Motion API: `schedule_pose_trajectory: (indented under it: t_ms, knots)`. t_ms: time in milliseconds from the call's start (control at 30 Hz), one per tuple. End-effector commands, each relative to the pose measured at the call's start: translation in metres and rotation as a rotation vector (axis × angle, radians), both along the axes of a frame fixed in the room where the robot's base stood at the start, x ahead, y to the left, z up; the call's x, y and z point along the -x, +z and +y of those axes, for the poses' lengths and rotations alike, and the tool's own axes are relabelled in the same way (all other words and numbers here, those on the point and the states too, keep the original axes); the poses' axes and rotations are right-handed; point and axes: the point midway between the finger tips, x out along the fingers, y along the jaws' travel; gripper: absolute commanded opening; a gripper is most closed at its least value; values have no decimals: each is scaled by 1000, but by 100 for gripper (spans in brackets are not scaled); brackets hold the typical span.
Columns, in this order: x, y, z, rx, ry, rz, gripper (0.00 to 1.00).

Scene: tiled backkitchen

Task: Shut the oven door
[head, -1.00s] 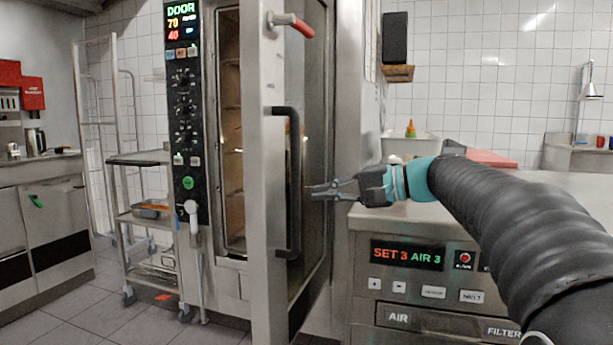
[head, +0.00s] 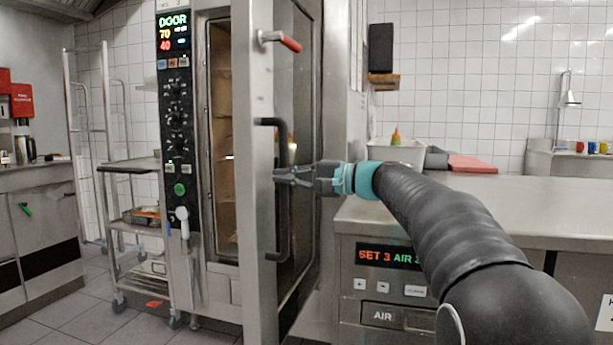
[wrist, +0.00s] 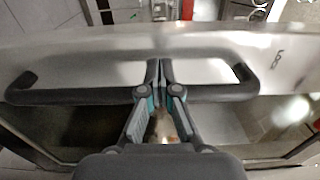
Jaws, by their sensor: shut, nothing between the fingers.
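The oven (head: 220,130) stands upright on the left, and its display reads DOOR. Its door (head: 257,200) is open and swung out toward me, with the lit cavity showing behind its edge. The door has a black vertical bar handle (head: 284,225) and a red-tipped lever (head: 290,44). My gripper (head: 277,176) is at the handle's mid-height, with its fingers pointing left. In the wrist view the shut fingertips (wrist: 160,64) overlap the middle of the handle (wrist: 80,97) in front of the door. I cannot tell whether they touch it.
A steel counter (head: 480,195) with a control panel (head: 385,258) stands to the right of the door. A rack trolley (head: 128,168) stands left of the oven.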

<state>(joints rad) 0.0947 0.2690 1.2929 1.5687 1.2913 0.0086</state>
Motion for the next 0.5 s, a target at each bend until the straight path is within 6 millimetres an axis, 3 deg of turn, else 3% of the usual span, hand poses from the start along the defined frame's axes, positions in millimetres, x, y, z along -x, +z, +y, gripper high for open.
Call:
schedule_pose_trajectory:
  t_ms: [200, 500]
  knots:
    - [-9, 0, 26, 1, 3, 1, 0]
    - [-12, 0, 33, 0, 2, 0, 0]
